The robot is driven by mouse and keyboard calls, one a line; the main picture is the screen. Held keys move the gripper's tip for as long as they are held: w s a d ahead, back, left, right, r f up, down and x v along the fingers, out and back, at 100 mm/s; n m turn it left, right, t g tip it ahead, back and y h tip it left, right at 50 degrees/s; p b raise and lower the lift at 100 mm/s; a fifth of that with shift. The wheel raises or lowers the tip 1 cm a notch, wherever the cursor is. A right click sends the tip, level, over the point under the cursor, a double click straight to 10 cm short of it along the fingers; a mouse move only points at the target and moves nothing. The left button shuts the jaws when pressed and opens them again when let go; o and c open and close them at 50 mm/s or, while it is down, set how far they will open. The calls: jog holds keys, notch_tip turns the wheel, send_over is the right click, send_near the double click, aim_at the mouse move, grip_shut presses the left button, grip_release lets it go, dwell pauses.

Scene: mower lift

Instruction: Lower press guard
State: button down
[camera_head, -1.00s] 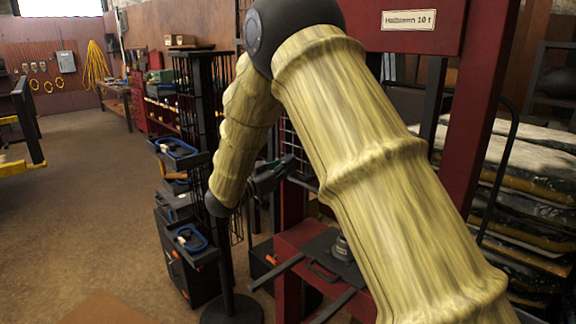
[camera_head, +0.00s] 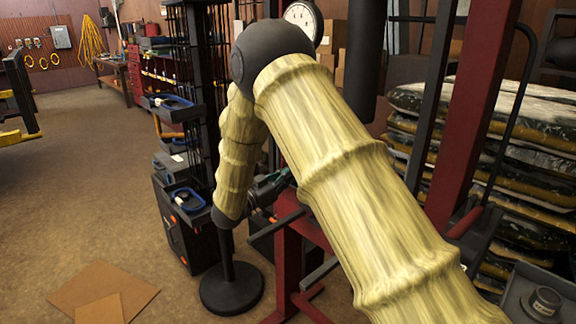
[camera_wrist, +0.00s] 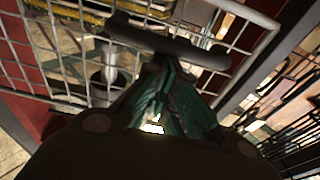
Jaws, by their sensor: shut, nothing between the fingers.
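The press guard shows in the wrist view as a pale wire mesh (camera_wrist: 65,60) with a dark bar (camera_wrist: 165,45) across it, which looks like its handle. My gripper (camera_wrist: 168,68) has dark green fingers, shut and empty, with their tips close to the bar. I cannot tell whether they touch it. In the head view my gripper (camera_head: 280,182) is small and partly hidden by my arm, near the red press frame (camera_head: 288,255). Most of the guard is hidden behind my arm there.
A black stand with a round base (camera_head: 232,290) and a dark cabinet with blue-rimmed trays (camera_head: 186,200) stand left of my gripper. Stacked bags (camera_head: 540,150) lie at the right. Cardboard (camera_head: 102,288) lies on the floor at the front left. The floor at left is open.

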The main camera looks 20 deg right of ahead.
jog(key=shift+f+b, duration=0.75)
jog(key=shift+f, duration=1.65)
notch_tip(320, 180, up, 5)
jog(key=p, duration=0.3)
jog(key=b+v, duration=0.3)
jog(key=v, duration=0.6)
jog(key=shift+f, duration=0.4)
